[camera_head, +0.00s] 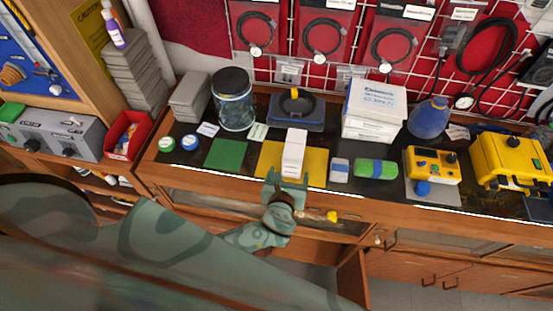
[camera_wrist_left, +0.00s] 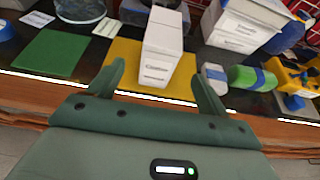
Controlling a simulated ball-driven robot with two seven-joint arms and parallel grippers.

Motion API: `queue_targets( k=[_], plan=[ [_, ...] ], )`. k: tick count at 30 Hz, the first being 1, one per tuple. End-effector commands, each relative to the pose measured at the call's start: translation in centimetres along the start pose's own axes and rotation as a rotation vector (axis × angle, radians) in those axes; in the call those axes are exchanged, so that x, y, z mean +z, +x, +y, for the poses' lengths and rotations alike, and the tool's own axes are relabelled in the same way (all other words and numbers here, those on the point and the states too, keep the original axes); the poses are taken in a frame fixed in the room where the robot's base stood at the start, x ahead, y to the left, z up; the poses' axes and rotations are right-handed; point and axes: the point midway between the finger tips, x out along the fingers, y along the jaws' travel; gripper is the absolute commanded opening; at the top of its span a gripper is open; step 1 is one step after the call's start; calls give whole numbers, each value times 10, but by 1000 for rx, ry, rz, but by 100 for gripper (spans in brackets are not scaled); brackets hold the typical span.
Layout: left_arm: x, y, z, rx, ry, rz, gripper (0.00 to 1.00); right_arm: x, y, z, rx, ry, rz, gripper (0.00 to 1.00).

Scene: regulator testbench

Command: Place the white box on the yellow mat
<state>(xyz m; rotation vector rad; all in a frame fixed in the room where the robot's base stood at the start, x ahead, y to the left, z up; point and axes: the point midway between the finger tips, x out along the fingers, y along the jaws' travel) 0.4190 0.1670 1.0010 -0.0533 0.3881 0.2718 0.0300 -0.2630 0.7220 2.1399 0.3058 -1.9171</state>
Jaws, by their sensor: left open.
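The white box (camera_head: 293,153), tall and narrow with printed labels, stands on the yellow mat (camera_head: 268,160) near the counter's front edge. It also shows in the left wrist view (camera_wrist_left: 163,47), with the yellow mat (camera_wrist_left: 125,55) on both sides of it. My left gripper (camera_head: 288,178) is open at the front of the box. In the left wrist view its two fingers are spread, one on each side of the box's lower part, with visible gaps; I cannot tell how far they reach around it. My right gripper is not in view.
A green mat (camera_head: 227,154) lies left of the yellow mat. A small grey-white block (camera_head: 340,170) and a green roll (camera_head: 375,168) lie right. A dark scale-like device (camera_head: 297,108), a jar (camera_head: 233,100) and larger white boxes (camera_head: 374,110) stand behind.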

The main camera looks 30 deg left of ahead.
Motion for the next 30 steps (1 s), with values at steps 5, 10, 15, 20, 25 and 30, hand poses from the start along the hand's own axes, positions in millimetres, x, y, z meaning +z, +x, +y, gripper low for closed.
queue_targets(
  k=[5,10,15,20,25,30],
  plan=[
    [0,1,1,0,0,0,78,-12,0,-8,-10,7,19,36],
    [-25,1,10,11,-75,69,78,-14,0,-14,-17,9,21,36],
    [-154,-19,62,165,-582,411,78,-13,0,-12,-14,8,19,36],
    [-290,-96,124,598,-1342,659,78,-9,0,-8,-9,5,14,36],
    [-368,-182,170,1104,-1999,576,78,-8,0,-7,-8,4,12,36],
    [-389,-215,186,1311,-2249,445,78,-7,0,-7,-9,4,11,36]
  ],
)
